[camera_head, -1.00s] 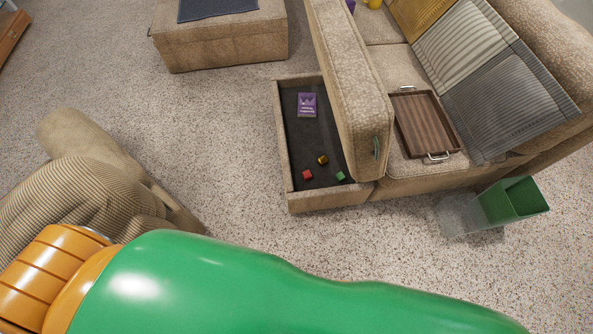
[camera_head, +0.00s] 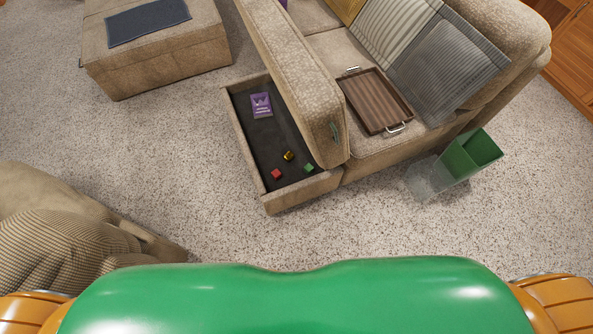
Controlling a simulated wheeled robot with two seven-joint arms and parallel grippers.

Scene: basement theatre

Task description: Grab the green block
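The small green block (camera_head: 308,167) lies on the dark floor of the open storage compartment (camera_head: 239,137) in the sofa's arm. It is near the compartment's front right corner, beside the tilted-up padded lid (camera_head: 290,75). A red block (camera_head: 276,173) lies to its left and a yellow-gold block (camera_head: 289,155) lies just behind and left of it. A purple box (camera_head: 261,105) lies farther back in the same compartment. Neither of my grippers is in the picture; only my green and orange body shows along the bottom.
A wooden tray (camera_head: 376,101) rests on the sofa seat. A green bin (camera_head: 470,156) stands on the carpet at the sofa's front right. An ottoman (camera_head: 160,62) stands at the back left, and a beige armchair (camera_head: 60,225) at the left. Carpet between them is clear.

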